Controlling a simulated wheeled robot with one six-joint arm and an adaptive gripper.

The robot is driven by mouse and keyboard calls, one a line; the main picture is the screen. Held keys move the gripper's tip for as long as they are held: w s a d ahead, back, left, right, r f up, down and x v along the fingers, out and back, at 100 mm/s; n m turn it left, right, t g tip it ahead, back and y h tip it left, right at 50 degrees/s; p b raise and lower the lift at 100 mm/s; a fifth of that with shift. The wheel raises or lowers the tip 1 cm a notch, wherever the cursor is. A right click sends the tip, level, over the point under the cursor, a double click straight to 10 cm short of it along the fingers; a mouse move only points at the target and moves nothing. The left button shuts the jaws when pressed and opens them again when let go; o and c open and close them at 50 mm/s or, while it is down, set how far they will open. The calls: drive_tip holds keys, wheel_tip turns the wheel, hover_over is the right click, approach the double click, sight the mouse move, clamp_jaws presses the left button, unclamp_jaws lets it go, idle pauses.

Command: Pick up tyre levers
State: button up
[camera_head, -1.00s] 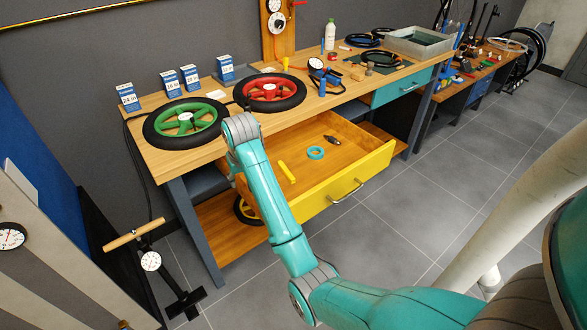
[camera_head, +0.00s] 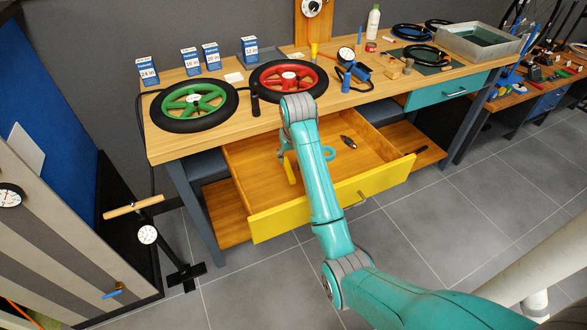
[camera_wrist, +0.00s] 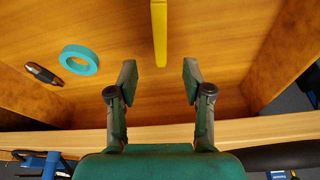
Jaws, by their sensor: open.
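A yellow bar, which looks like the tyre levers, lies in the open drawer (camera_head: 270,224), beside my arm in the head view (camera_head: 290,171). In the wrist view the yellow bar (camera_wrist: 159,35) points down from the top edge toward the gap between my fingers. My gripper (camera_wrist: 159,78) is open and empty over the drawer, its fingers apart on either side of the bar's line. The bar's end appears just beyond the fingertips, not between them. In the head view my gripper is mostly hidden behind my arm.
A teal ring (camera_wrist: 79,60) and a dark tool (camera_wrist: 44,74) lie in the drawer near the bar. The workbench (camera_head: 180,147) overhangs the drawer's back; a green wheel (camera_head: 190,102) and a red wheel (camera_head: 283,77) lie on it. Drawer walls rise on both sides.

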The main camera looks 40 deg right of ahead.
sight(288, 168)
drive_tip(key=x, duration=0.9)
drive_tip(key=shift+w+d+r, duration=0.1)
drive_tip(key=shift+w, duration=0.05)
clamp_jaws()
